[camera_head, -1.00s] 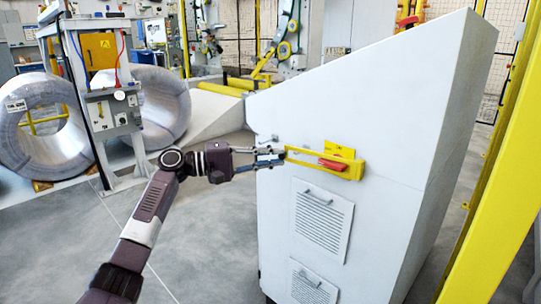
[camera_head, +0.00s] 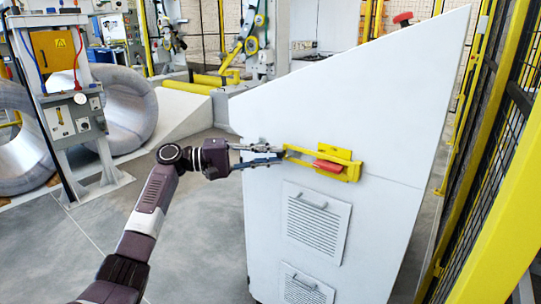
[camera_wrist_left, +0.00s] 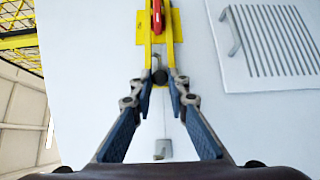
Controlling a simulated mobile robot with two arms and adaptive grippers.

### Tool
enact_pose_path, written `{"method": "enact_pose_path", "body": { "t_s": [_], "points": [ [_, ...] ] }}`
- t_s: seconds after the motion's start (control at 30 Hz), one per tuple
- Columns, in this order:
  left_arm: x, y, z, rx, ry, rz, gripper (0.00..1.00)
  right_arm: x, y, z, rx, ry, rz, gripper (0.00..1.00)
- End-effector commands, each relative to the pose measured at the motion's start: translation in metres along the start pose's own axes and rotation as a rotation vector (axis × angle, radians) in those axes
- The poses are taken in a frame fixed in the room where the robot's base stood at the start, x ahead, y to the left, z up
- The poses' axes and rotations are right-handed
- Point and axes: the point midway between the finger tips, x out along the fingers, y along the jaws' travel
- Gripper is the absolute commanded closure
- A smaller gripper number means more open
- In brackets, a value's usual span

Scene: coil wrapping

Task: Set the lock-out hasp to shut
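The yellow lock-out hasp (camera_head: 352,171) is on the front of the white cabinet, with a red piece (camera_head: 328,165) along it and a yellow plate behind. Its long bar reaches left toward my left gripper (camera_head: 282,153). In the left wrist view the hasp (camera_wrist_left: 177,42) comes down from the top, and its end with a dark knob (camera_wrist_left: 159,77) lies between or just beyond the fingertips of my left gripper (camera_wrist_left: 161,88). The fingers stand apart, one on each side; contact cannot be made out. My right gripper is not in view.
The white cabinet (camera_head: 330,110) has two louvred vents (camera_head: 318,222) below the hasp and a red button (camera_head: 402,18) on top. A yellow-framed fence (camera_head: 500,170) stands close on the right. Wire coils (camera_head: 125,110) and a control stand are at left. Open floor lies at left front.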

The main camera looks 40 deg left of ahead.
Motion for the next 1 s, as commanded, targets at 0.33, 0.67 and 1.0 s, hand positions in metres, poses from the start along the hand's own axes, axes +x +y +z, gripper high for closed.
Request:
{"method": "enact_pose_path", "body": {
  "t_s": [0.33,0.67,1.0],
  "points": [
    [0.000,0.000,-0.001,0.000,0.002,0.000,0.68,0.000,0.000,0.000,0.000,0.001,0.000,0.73],
    [-0.022,0.000,-0.001,0.000,0.005,-0.001,0.68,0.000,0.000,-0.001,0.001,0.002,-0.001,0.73],
    [-0.092,-0.001,-0.001,-0.002,0.005,-0.002,0.68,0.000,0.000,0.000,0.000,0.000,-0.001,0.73]
  ]
}}
